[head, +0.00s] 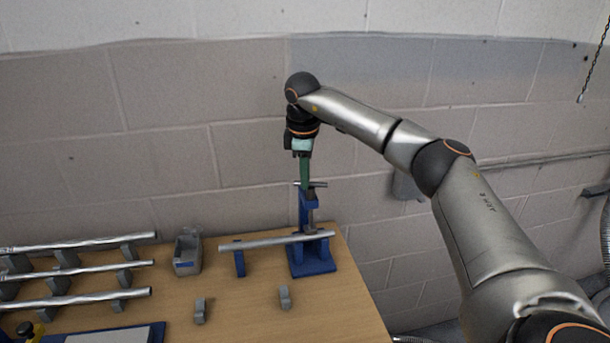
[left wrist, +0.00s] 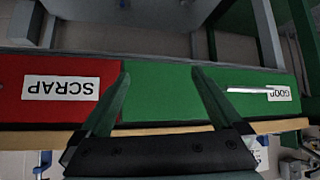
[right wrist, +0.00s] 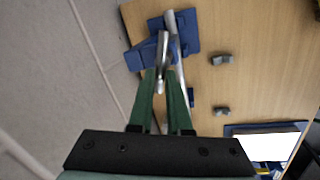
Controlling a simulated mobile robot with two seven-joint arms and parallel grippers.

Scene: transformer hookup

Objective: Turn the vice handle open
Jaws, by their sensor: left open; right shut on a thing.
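The blue vice (head: 312,262) stands at the right end of the wooden bench and also shows in the right wrist view (right wrist: 138,57). A metal pipe (head: 270,240) runs through it, level. The vice handle (head: 318,184) is a short metal bar on top of the vice screw. My right gripper (head: 304,183) points down from above and is shut on the handle; the right wrist view shows the bar (right wrist: 162,45) between its fingertips (right wrist: 161,76). My left gripper (left wrist: 160,72) shows only in the left wrist view, open and empty above a red and green surface.
Several pipes lie on grey supports at the bench's left, such as this one (head: 78,244). A grey bin (head: 187,254) and two small grey blocks (head: 200,311) (head: 285,298) stand on the bench. The wall is close behind. The left wrist view shows SCRAP (left wrist: 61,88) and GOOD (left wrist: 279,94) labels.

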